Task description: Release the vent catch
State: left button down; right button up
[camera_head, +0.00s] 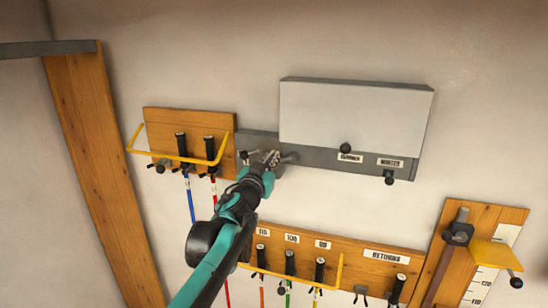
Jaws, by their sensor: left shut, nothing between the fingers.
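A grey wall unit with a pale box cover (350,112) is fixed on the wall at upper centre. Its dark grey backplate (320,161) runs along below and to the left of the cover. Two black knobs (345,148) and (389,178) sit on its lower part by two small white labels (350,157), whose print is hard to read. My left gripper (271,157) is shut and empty, in front of the backplate's left end. A small grey lever-like part (290,157) shows just right of the fingers. I cannot tell whether they touch. My right gripper is not in view.
A wooden rack (160,128) with a yellow rail and black-handled tools hangs left of the unit. A lower rack (345,250) holds several more handles.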

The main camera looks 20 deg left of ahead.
pick_arm(q)
jog(key=f+n+b, duration=0.1)
jog(key=n, duration=0.2)
jog(key=f+n+b, duration=0.1)
jog(key=f+n, duration=0.1)
jog(key=n, duration=0.2)
jog(key=f+n+y+b, duration=0.1)
jog(key=n, duration=0.2)
jog(key=shift+d+f, duration=0.25)
jog(key=shift+b, duration=0.3)
jog(key=shift+d, duration=0.1)
